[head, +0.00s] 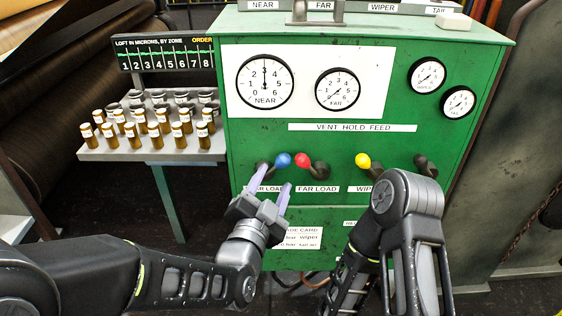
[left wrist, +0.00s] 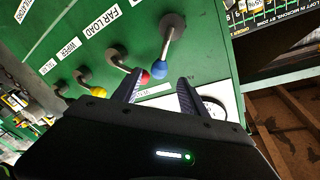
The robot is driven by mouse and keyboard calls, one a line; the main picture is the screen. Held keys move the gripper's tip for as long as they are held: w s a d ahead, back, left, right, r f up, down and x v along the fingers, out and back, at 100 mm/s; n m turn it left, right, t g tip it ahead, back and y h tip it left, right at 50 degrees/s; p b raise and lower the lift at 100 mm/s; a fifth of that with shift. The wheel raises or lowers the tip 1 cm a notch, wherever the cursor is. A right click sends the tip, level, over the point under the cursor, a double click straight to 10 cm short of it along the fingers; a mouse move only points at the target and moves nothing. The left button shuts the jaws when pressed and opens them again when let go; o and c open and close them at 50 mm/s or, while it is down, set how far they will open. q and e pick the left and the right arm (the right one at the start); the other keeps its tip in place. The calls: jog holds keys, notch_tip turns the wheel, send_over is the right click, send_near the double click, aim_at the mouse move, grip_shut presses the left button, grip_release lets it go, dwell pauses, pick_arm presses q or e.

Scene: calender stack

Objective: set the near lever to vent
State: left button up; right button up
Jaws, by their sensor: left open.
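The near lever has a blue knob (head: 283,160) and leans right from its dark pivot, above a partly covered label ending in "R LOAD". My left gripper (head: 274,180) is open just in front of and below this knob. In the left wrist view the blue knob (left wrist: 159,68) appears between and slightly beyond the two open fingertips (left wrist: 158,84); I cannot tell whether they touch it. The strip reading VENT HOLD FEED (head: 352,128) is above the levers. My right gripper is not in view; only its arm shows.
The far lever's red knob (head: 302,159) leans left, close beside the blue one. A yellow knob (head: 362,160) is farther right, near my right arm. The green cabinet (head: 400,113) carries gauges. A side shelf (head: 150,155) holds several small bottles at left.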

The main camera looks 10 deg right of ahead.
aim_at(280, 166)
pick_arm(q)
jog(key=p+x, duration=0.1)
jog(key=x, duration=0.6)
jog(key=shift+w+d+f, duration=0.1)
jog(key=shift+w+d, duration=0.05)
jog(key=shift+w, duration=0.15)
grip_shut()
dwell(1.2)
